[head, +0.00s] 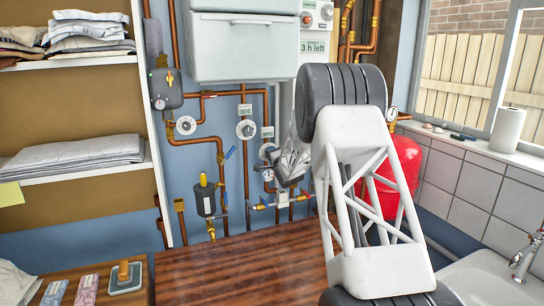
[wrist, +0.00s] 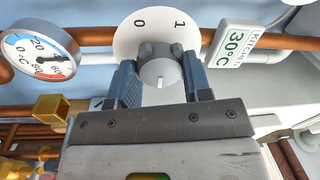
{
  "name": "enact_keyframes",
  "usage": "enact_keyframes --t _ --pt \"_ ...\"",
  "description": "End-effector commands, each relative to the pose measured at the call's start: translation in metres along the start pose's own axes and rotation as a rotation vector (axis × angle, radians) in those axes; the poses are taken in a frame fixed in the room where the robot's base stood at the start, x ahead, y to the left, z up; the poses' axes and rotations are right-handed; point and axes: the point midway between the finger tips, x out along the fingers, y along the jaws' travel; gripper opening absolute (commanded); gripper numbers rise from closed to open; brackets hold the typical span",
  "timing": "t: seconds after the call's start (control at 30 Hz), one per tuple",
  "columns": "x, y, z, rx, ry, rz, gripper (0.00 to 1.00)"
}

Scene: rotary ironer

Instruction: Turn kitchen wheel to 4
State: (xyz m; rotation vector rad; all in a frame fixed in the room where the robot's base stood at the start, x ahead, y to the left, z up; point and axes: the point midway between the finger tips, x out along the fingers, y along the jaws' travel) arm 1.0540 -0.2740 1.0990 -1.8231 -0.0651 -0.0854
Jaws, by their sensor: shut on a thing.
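The kitchen wheel is a white disc (wrist: 140,25) with a grey knob (wrist: 158,68) at its centre. The numbers 0 and 1 show along its upper edge in the wrist view; its lower part is hidden behind my gripper. A short white line marks the knob's face. My gripper (wrist: 160,78) is shut on the knob, one blue-grey finger on each side. A tag (wrist: 238,45) beside the wheel reads KITCHEN 30°C.
A round gauge (wrist: 40,52) sits left of the wheel in the wrist view. A red tank (head: 402,170) stands behind my arm. The wooden worktop (head: 235,265) below is clear.

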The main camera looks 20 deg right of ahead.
Motion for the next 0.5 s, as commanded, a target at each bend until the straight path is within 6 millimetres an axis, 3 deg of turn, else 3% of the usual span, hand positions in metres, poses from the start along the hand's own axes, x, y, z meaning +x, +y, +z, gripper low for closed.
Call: enact_keyframes --t 0.5 --pt "0.0001 0.0001 0.0009 0.422 0.038 0.008 0.21"
